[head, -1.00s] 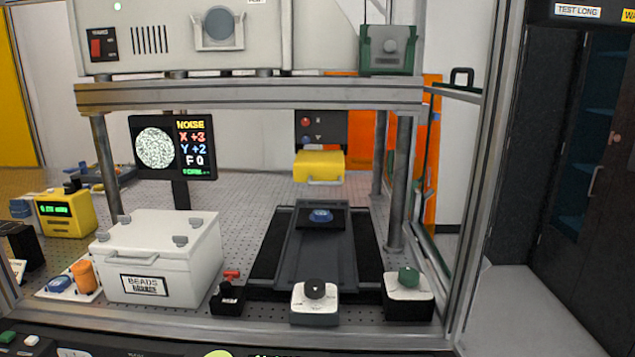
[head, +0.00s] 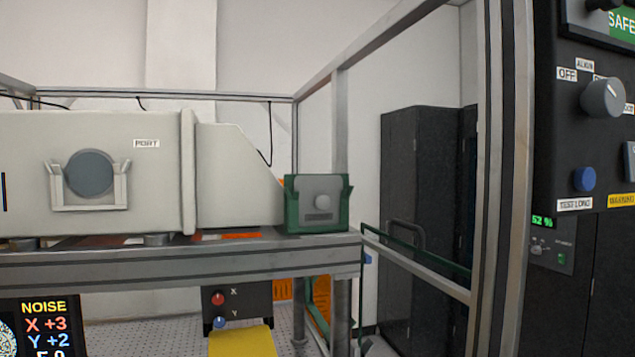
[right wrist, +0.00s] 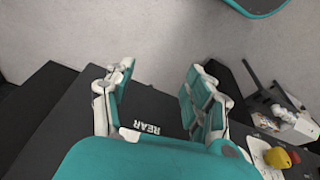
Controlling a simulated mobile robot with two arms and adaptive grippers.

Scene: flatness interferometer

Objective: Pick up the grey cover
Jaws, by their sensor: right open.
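In the head view, a round grey cover-like disc (head: 90,172) sits in a pale bracket on the front of the large light housing, left of the PORT label. I cannot tell for sure which of the two is the grey cover. My right gripper (right wrist: 160,78) is open and empty in the right wrist view, above a dark surface marked REAR. Neither gripper shows in the head view.
The shelf beam (head: 180,262) runs under the housing (head: 130,215). A frame post (head: 490,180) and a black control panel (head: 590,130) stand on the right. A yellow block (head: 242,342) is below the shelf. Dark cabinets (head: 420,200) stand behind.

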